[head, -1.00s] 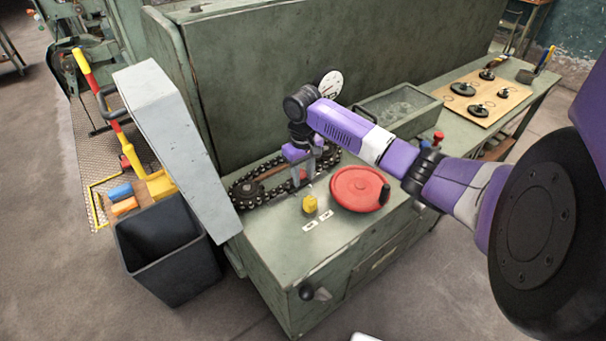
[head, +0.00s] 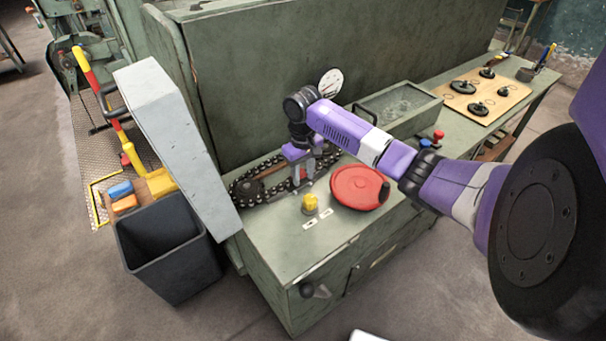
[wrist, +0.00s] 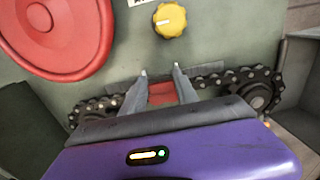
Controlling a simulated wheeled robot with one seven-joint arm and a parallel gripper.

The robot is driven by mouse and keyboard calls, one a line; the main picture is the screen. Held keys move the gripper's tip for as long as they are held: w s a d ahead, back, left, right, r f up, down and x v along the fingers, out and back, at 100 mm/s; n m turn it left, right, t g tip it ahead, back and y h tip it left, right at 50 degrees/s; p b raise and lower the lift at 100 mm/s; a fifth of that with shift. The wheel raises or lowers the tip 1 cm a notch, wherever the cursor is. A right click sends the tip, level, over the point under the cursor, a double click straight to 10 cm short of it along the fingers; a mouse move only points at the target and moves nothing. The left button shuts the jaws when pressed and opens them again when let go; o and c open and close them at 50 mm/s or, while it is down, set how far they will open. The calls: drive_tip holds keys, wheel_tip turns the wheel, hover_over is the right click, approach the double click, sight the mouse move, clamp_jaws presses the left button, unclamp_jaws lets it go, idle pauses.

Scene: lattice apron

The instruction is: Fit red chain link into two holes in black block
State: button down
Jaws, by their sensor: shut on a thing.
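My gripper (head: 303,190) points down at the chain on the green machine top. In the wrist view its two grey fingers (wrist: 160,72) are shut on the red chain link (wrist: 162,93), which shows between them. The link is a small red patch between the fingers in the head view (head: 303,173). It lies in the gap in the black chain (wrist: 210,82), close to the chain's line. A dark flat strip, perhaps the black block (wrist: 207,68), shows just beyond the fingertips. Its holes cannot be made out, and I cannot tell whether the link touches it.
A red handwheel (head: 357,187) and a yellow knob (head: 310,203) stand near my gripper. A grey tilted guard (head: 165,125) rises to the left, above a black bin (head: 160,235). A tall green housing stands behind the chain.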

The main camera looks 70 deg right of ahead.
drive_tip(key=shift+f, duration=0.25)
idle(0.3)
drive_tip(key=shift+c, duration=1.4)
unclamp_jaws()
wheel_tip(320, 180, up, 8)
drive_tip(key=p, duration=0.8)
drive_tip(key=shift+r, duration=0.25)
